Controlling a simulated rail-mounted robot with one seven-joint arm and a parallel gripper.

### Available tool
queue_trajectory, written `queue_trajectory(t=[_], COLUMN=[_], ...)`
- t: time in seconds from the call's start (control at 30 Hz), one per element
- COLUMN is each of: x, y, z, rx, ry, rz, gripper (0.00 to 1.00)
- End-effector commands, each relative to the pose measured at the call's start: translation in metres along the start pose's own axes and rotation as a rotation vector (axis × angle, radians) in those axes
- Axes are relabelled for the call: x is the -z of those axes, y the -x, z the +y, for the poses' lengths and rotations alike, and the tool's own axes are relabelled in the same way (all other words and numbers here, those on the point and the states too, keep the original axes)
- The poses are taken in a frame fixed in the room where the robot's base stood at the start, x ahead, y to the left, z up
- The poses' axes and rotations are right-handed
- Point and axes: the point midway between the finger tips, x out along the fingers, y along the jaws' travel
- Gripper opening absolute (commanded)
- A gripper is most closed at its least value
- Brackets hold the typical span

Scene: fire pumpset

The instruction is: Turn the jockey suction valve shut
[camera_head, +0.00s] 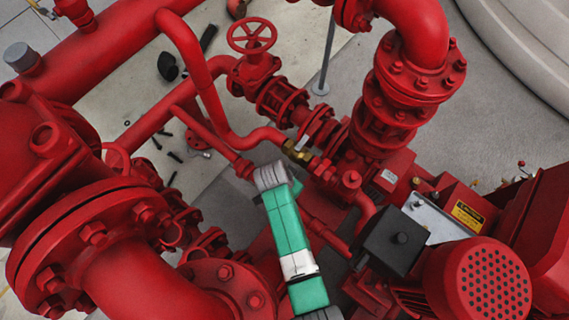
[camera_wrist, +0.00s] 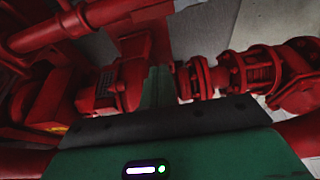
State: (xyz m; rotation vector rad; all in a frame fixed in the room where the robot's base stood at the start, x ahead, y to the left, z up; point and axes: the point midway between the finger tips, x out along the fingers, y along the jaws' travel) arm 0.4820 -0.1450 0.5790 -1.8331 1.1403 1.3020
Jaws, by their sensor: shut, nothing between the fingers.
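A red handwheel (camera_head: 251,36) stands on a flanged red valve body (camera_head: 258,76) at the upper middle of the head view. It looks like the jockey suction valve, but no label confirms this. My gripper (camera_wrist: 157,88) shows in the wrist view as green fingers, shut and empty, in front of red pump parts. In the head view my green and white arm reaches up the middle, below and apart from the handwheel; the fingers cannot be made out there. In the wrist view flanged red fittings (camera_wrist: 265,70) lie right of the fingers, and no handwheel is clear.
A vertical flanged pipe (camera_head: 405,85) stands right of the valve. A black box (camera_head: 393,239) and a red motor (camera_head: 490,280) are at lower right. Loose bolts (camera_head: 168,145) lie on the pale floor.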

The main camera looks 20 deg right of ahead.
Motion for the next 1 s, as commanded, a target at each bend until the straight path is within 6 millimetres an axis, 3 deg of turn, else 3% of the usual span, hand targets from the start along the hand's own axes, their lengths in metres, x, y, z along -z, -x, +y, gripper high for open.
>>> queue_trajectory(t=[0.17,0.6,0.8,1.0], x=[0.0,-0.001,-0.029,-0.037], y=[-0.012,-0.108,-0.089,-0.085], z=[0.0,0.0,0.0,0.0], rx=[0.0,0.0,0.002,0.001], ry=[0.0,0.0,0.001,0.001], rz=[0.0,0.0,0.001,0.001], gripper=[0.0,0.0,0.0,0.0])
